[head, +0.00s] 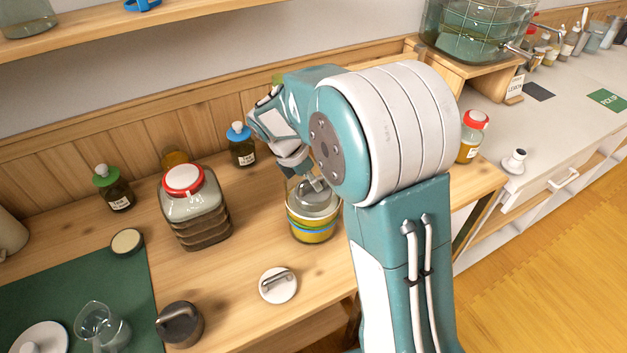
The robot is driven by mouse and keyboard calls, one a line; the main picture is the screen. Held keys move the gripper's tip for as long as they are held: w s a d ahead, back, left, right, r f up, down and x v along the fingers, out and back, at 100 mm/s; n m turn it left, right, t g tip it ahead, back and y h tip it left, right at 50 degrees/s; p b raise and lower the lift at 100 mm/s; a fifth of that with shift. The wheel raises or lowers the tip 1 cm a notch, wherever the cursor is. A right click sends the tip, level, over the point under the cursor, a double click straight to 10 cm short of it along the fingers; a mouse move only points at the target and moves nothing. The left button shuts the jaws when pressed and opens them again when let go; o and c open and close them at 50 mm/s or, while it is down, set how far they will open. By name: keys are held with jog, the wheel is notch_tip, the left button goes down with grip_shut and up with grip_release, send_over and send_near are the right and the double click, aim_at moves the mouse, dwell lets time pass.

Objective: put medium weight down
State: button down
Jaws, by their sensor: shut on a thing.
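My gripper (312,182) points down over a glass jar with yellow and blue bands (312,232), partly hidden by my arm. It is shut on the handle of a grey metal weight (318,203), which I take to be the medium weight. The weight is at the jar's mouth; I cannot tell whether it rests on anything inside. A pale round weight with a bar handle (278,285) lies on the wooden counter in front. A dark weight with a handle (180,324) stands farther left.
A square jar with a red-and-white lid (195,205) stands left of the banded jar. Bottles with green (114,188) and blue (241,146) caps stand behind. A green mat (110,270) holds a glass pitcher (102,327). Bare counter (235,245) lies between the square jar and pale weight.

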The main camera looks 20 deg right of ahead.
jog(key=shift+a, duration=0.1)
jog(key=c, duration=0.6)
grip_release()
jog(key=shift+c, duration=0.2)
jog(key=v, duration=1.2)
jog(key=s+d+r+m+t+y, duration=0.1)
jog(key=s+d+m+t+y, duration=0.1)
jog(key=s+m, duration=0.8)
jog(key=s+d+r+m+t+y, duration=0.1)
jog(key=s+m+t, duration=0.3)
jog(key=s+m, duration=0.6)
jog(key=shift+s+d+r+m+t+y, duration=0.4)
jog(key=shift+s+d+y, duration=0.5)
jog(key=shift+s, duration=0.75)
